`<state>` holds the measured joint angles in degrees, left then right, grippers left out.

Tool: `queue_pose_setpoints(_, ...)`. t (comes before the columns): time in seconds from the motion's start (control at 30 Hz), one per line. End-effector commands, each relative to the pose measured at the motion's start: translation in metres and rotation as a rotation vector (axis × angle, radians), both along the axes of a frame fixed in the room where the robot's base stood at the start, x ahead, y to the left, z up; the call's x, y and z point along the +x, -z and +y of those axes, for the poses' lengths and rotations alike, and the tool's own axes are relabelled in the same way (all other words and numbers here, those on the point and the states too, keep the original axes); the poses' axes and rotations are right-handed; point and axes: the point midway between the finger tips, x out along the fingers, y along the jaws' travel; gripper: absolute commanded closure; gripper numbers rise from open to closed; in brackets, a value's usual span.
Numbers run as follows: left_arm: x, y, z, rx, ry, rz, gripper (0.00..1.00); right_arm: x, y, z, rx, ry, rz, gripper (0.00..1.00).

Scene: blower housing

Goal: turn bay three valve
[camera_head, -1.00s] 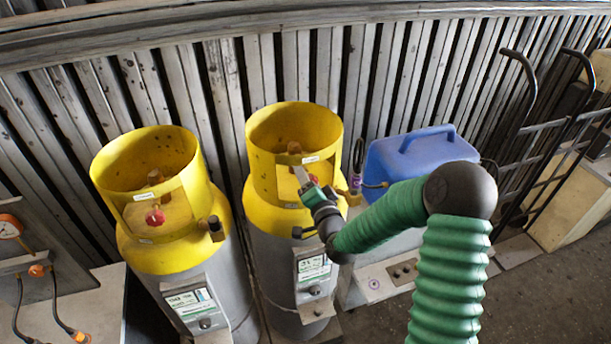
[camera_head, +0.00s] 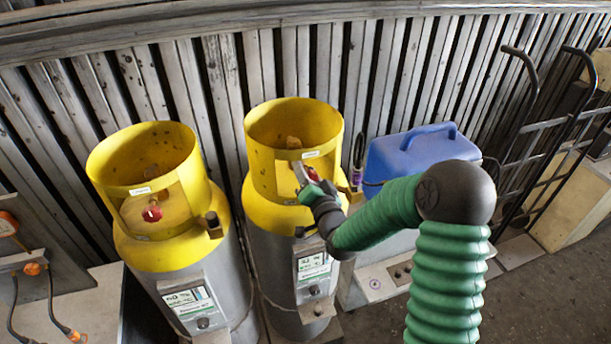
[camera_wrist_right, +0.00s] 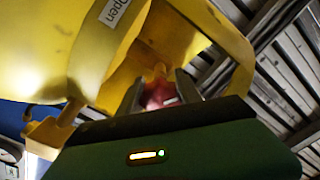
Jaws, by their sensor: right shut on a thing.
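Two grey cylinders with yellow collars stand side by side in the head view. The right cylinder (camera_head: 262,212) has my right gripper (camera_head: 303,176) at the front opening of its collar. The red valve knob (camera_wrist_right: 160,94) of this cylinder sits between my right fingers in the wrist view, and the gripper is shut on it. In the head view the gripper mostly hides that knob. The left cylinder (camera_head: 165,250) has its own red valve knob (camera_head: 152,212) in plain view, with nothing touching it. My left gripper is not in view.
A blue jerrycan (camera_head: 412,150) stands right of the right cylinder, behind my arm. A black hand truck (camera_head: 548,150) leans at the far right. A gauge with orange fittings (camera_head: 8,224) is at the left edge. A slatted wall closes off the back.

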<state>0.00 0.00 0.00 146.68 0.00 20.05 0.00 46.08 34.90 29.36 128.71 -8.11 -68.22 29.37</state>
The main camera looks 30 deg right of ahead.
Motion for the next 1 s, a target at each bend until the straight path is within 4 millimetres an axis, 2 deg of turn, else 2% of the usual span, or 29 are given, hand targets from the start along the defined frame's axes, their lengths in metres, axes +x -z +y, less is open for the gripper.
queue_pose_setpoints(0.03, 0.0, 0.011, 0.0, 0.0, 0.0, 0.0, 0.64, -0.001, 0.009, 0.001, -0.036, -0.002, 0.018, 0.99)
queue_pose_setpoints(0.6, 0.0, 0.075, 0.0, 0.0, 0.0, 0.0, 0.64, -0.001, 0.011, 0.0, -0.548, -0.002, 0.142, 0.99)
queue_pose_setpoints(1.0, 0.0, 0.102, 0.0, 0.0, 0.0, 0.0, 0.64, -0.001, 0.01, 0.0, -0.78, -0.004, 0.2, 0.99)
